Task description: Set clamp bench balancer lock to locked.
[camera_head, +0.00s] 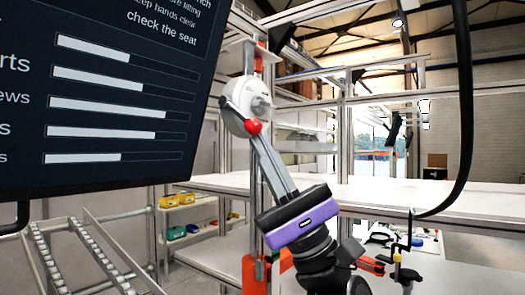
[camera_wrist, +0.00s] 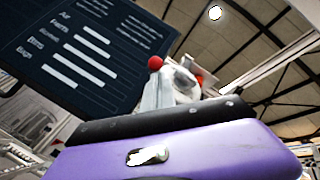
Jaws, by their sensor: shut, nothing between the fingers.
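The balancer (camera_head: 247,106) is a white round housing hung on a bracket at the upper middle of the head view. A red ball knob (camera_head: 253,127) sits at its lower edge, likely the lock's handle; its lever is mostly hidden and I cannot read the lock's position. My gripper (camera_head: 260,143), with a purple and black body, points up at the balancer with its long grey fingers shut and empty. The tips are right by the knob; I cannot tell whether they touch. In the wrist view, the red knob (camera_wrist: 155,62) shows just past the fingertips (camera_wrist: 157,78), with the white housing (camera_wrist: 186,82) behind.
A large dark screen (camera_head: 100,90) fills the left. A grey frame post (camera_head: 343,130) stands right of the balancer. A black cable (camera_head: 464,110) hangs at the right. White bench tops (camera_head: 440,197) lie behind my arm, and a roller rack (camera_head: 85,255) stands lower left.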

